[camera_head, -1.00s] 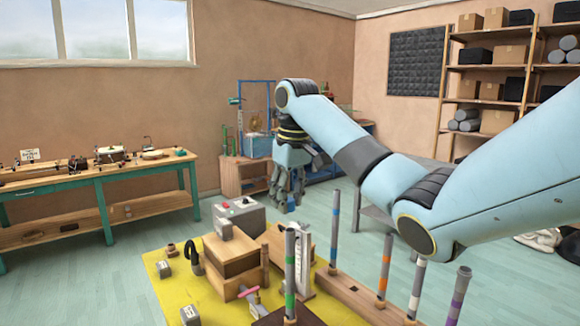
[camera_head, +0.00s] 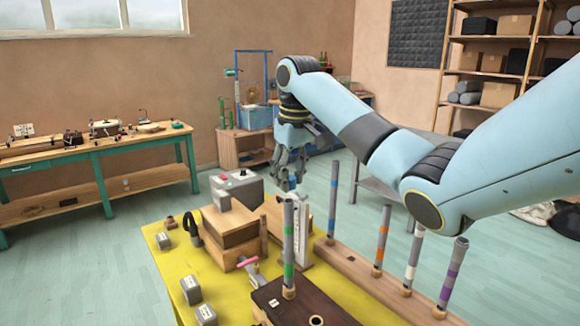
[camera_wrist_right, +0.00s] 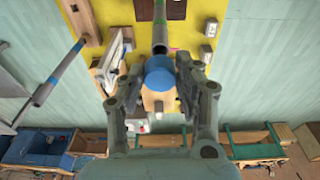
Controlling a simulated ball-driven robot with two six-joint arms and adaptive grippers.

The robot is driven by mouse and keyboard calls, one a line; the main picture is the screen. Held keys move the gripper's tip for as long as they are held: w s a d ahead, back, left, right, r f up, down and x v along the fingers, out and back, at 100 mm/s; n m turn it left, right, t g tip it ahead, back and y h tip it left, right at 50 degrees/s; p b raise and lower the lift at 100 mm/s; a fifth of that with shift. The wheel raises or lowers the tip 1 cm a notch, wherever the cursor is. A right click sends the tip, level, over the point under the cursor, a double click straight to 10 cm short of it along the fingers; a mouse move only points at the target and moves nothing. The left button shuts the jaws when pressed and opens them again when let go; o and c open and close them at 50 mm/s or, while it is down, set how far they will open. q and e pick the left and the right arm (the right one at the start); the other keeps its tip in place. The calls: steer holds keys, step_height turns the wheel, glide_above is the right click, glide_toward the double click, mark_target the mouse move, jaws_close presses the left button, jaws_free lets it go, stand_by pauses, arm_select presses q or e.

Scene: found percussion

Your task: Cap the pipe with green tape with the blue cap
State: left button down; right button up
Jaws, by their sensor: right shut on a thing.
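The grey pipe with green tape (camera_head: 288,240) stands upright in a dark wooden block (camera_head: 325,312). My right gripper (camera_head: 291,184) is above its top end, pointing down. In the wrist view the right gripper (camera_wrist_right: 158,80) is shut on the round blue cap (camera_wrist_right: 160,72). There the green-taped pipe (camera_wrist_right: 160,36) runs away just beyond the cap, nearly in line with it. In the head view a little blue shows between the fingertips, just above the pipe. I cannot tell whether cap and pipe touch. My left gripper is out of view.
Several other banded pipes stand in a long wooden base to the right, the blue-banded pipe (camera_head: 333,203) nearest. Wooden boxes (camera_head: 232,235) and a grey box (camera_head: 237,188) stand left and behind. Small grey blocks (camera_head: 191,290) lie on the yellow mat (camera_head: 237,303).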

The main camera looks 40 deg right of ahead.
mark_target(290, 201)
steer(key=shift+f, duration=1.05)
steer(key=shift+p, duration=0.4)
steer(key=shift+f, duration=1.65)
stand_by(0.7)
steer(key=o, duration=0.9)
steer(key=shift+c, duration=0.2)
